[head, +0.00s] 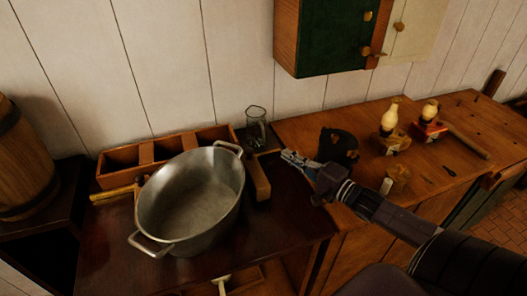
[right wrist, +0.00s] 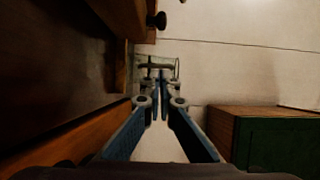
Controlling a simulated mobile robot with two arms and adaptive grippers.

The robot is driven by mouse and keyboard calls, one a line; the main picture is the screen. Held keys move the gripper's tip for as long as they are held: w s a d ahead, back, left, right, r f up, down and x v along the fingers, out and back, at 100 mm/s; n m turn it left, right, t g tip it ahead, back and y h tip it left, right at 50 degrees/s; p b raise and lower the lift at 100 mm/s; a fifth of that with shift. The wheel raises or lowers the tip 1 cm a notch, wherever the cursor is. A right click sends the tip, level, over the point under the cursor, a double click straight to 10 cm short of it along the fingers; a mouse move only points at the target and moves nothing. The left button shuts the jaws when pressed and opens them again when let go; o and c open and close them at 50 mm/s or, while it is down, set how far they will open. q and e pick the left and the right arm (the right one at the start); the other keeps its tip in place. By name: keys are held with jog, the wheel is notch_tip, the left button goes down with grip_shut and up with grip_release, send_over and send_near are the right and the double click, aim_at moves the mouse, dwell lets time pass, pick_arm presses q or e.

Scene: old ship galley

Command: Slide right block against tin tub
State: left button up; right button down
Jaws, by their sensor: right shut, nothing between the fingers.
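The tin tub (head: 190,205) is a wide grey metal oval with two handles, standing on the dark counter in the head view. The right block (head: 258,180) is a narrow brown wooden piece lying just right of the tub. Whether it touches the tub's side I cannot tell. My right gripper (head: 288,157) is shut and empty, a little to the right of the block's far end, apart from it. In the right wrist view its fingers (right wrist: 161,80) are together with nothing held. My left gripper is not in view.
A glass jar (head: 256,128) stands behind the block, beside a wooden divided box (head: 118,172). A dark round pot (head: 338,146) stands close right of my gripper. Dark counter (head: 290,215) in front of my gripper is clear.

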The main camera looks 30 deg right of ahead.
aim_at(254, 171)
jog(key=x, duration=0.6)
jog(key=shift+r, duration=0.1)
jog(key=a, duration=0.1)
jog(key=a+p, duration=0.1)
jog(key=a, duration=0.1)
jog(key=shift+w+p, duration=0.2)
jog(key=shift+p, duration=0.1)
jog(key=shift+a, duration=0.5)
